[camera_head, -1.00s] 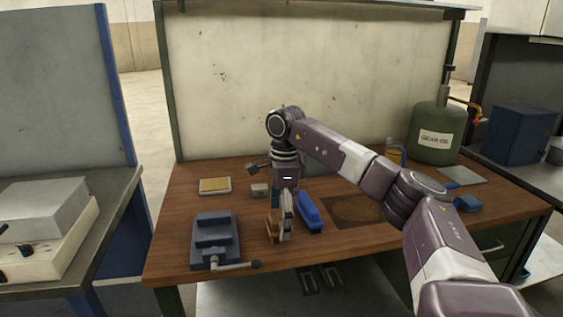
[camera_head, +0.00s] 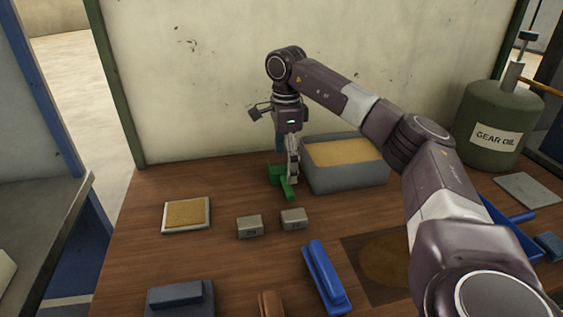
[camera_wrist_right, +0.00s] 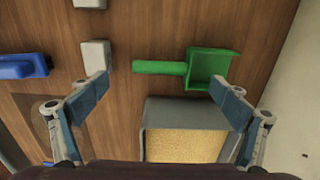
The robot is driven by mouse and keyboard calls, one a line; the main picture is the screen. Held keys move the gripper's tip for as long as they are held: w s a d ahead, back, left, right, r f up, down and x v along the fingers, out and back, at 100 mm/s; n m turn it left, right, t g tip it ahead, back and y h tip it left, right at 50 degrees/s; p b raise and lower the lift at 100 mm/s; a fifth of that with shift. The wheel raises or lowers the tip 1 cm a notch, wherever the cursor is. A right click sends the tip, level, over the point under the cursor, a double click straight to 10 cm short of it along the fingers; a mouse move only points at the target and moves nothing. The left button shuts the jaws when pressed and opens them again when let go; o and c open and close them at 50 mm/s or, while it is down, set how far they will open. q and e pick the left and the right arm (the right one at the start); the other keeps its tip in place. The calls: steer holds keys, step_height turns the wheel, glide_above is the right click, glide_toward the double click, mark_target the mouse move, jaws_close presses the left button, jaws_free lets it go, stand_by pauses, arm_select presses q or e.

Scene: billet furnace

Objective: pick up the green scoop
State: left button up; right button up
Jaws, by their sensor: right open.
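The green scoop (camera_head: 287,183) lies on the wooden table just left of a grey bin, partly hidden behind my right gripper in the head view. In the right wrist view the scoop (camera_wrist_right: 160,67) shows whole, with its handle to the left and its square pan to the right. My right gripper (camera_head: 291,178) points down at the scoop. In the wrist view my right gripper (camera_wrist_right: 160,85) is open and empty, its two fingers wide apart, with the scoop seen beyond and between the fingertips. My left gripper is not in view.
The grey bin (camera_head: 345,181) holds yellow granular material, close beside the scoop. Two small grey blocks (camera_head: 249,227) (camera_head: 294,219), a framed tan pad (camera_head: 187,214) and a blue brush-like object (camera_head: 326,277) lie nearby. A gear oil can (camera_head: 497,125) stands at right. A wall panel (camera_head: 220,70) rises behind.

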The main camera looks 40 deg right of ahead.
mark_target(284, 179)
steer(key=shift+w+d+f, duration=0.1)
steer(key=shift+d+f, duration=0.05)
steer(key=shift+f, duration=0.35)
steer(key=shift+w+d+f, duration=0.1)
steer(key=shift+f, duration=0.4)
steer(key=shift+s+a+f, duration=0.1)
steer(key=shift+s+f, duration=0.05)
steer(key=shift+f, duration=0.2)
steer(key=f, duration=0.2)
steer(key=f+p, duration=0.1)
steer(key=f, duration=0.1)
steer(key=shift+s+d+f, duration=0.15)
steer(key=shift+d+f, duration=0.05)
steer(key=shift+f, duration=0.25)
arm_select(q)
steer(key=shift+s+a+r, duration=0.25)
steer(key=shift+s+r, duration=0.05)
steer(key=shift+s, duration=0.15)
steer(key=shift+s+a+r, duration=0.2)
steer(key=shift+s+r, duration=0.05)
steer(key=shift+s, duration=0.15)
arm_select(e)
steer(key=c, duration=1.3)
steer(key=shift+r, duration=0.1)
